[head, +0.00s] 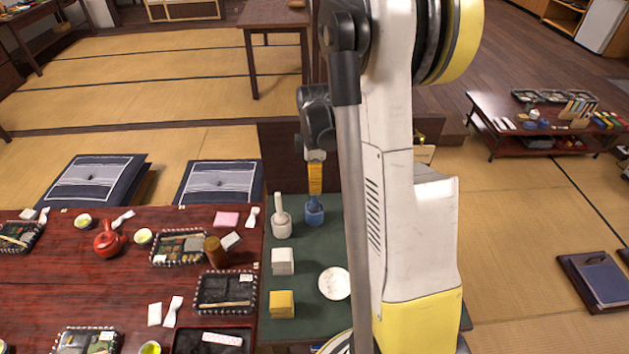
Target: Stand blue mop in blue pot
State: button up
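A small blue pot (315,216) stands on the dark green mat (306,250), just right of a white mop in a pale pot. The blue mop (313,201) shows as a short blue piece at the pot's mouth; it looks upright. I cannot tell whether it rests in the pot or hangs just above it. My gripper (316,180) points down directly over the blue pot, with a narrow orange-yellow part at its lower end meeting the top of the blue piece. Its fingers are too small and partly hidden to show whether they grip the mop.
A pale pot with a white mop (280,216) stands close on the left. A white block (283,261), a yellow block (282,304) and a white round dish (334,283) lie nearer. The red table (130,270) holds trays and a red teapot (109,239). My arm hides the mat's right side.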

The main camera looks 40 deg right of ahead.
notch_tip(320, 180, up, 12)
dwell(0.4)
dwell(0.8)
